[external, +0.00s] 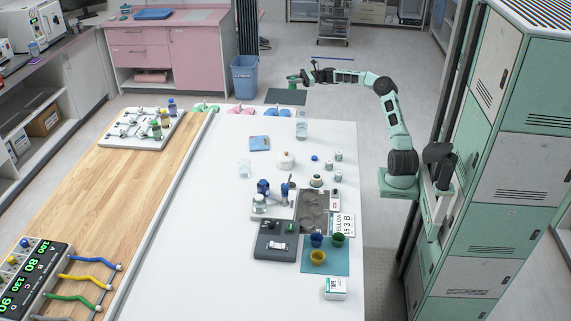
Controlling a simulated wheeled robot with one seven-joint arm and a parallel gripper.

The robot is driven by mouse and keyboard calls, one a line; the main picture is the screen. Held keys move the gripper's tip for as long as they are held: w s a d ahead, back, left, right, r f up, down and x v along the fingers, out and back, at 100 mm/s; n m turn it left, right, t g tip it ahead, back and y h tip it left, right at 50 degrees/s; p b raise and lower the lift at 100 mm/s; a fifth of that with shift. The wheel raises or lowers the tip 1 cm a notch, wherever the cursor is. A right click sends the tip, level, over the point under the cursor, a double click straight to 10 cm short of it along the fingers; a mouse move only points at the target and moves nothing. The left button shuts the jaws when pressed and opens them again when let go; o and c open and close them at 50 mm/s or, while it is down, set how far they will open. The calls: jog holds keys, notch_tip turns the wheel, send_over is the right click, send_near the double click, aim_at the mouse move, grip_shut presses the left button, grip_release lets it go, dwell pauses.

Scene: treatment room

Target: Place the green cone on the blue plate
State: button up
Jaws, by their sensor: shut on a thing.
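My gripper (297,80) is beyond the far end of the white table, raised above the floor. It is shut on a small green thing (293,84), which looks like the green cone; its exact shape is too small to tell. A flat blue square (259,143) lies on the far part of the white table, nearer the camera than my gripper. It may be the blue plate, with a small mark or item on it. The held green thing is well apart from it.
The white table (200,230) is clear along its left side. A clear cup (301,131), a white pot (286,160) and small jars stand near the blue square. Blue and yellow cups stand on a teal mat (343,266). Green, pink and blue items line the far edge.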

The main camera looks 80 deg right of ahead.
jog(key=w+a+f+m+t+h+p, duration=0.1)
jog(key=w+a+m+h, duration=0.3)
jog(key=w, duration=0.6)
jog(key=a+f+h+p, duration=0.1)
jog(key=a+h, duration=0.1)
jog(key=a, duration=0.1)
jog(key=shift+w+a+f+p, duration=0.3)
jog(key=shift+w+f+p, duration=0.05)
jog(key=shift+f, duration=0.05)
jog(key=w+a+r+h, duration=0.1)
jog(key=a, duration=0.1)
jog(key=w+a+r+m+p, duration=0.1)
jog(key=a, duration=0.1)
jog(key=w+a+h, duration=0.1)
jog(key=a, duration=0.1)
jog(key=shift+w+r+h, duration=0.25)
jog(key=shift+r+h, duration=0.05)
jog(key=shift+r, duration=0.1)
notch_tip(320, 180, up, 5)
jog(key=m+h+p, duration=0.1)
jog(key=p, duration=0.1)
send_over(258, 146)
notch_tip(258, 146, down, 28)
jog(key=shift+w+d+r, duration=0.1)
jog(key=shift+w+d, duration=0.05)
jog(key=o, duration=0.9)
jog(key=shift+o, duration=0.2)
